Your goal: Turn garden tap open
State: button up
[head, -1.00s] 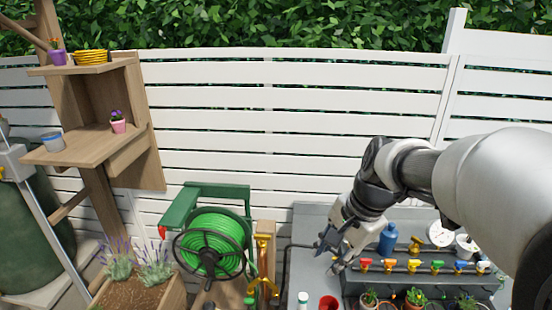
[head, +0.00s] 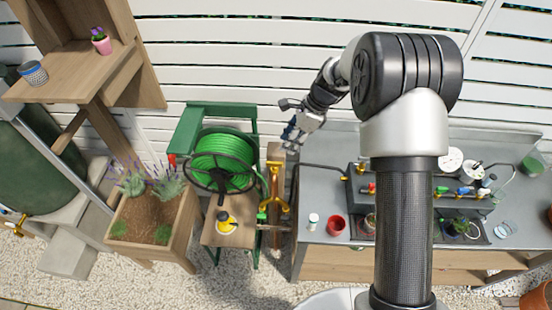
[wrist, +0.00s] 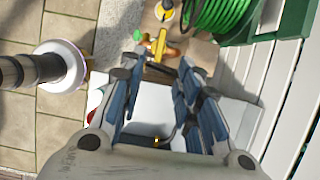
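The brass-yellow garden tap (head: 274,188) is on a wooden post (head: 276,153) between the hose reel and the grey bench. It also shows in the wrist view (wrist: 158,46), beyond my fingertips near the top. My gripper (head: 290,124) is raised near the fence, above the bench's left end and up from the tap in the head view. In the wrist view my gripper (wrist: 155,78) has its blue-grey fingers spread apart with nothing between them. It is not touching the tap. My wrist hides none of the tap in the head view.
A green hose reel (head: 222,162) stands left of the tap, with a yellow bottle (head: 226,222) on its wooden ledge. The grey bench (head: 312,190) at right holds a red cup (head: 335,225) and a row of coloured valves. A lavender planter (head: 150,215) stands at left.

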aim_at(275, 162)
jog(key=x, duration=1.1)
jog(key=shift+b, duration=0.35)
jog(key=shift+c, duration=0.5)
grip_shut()
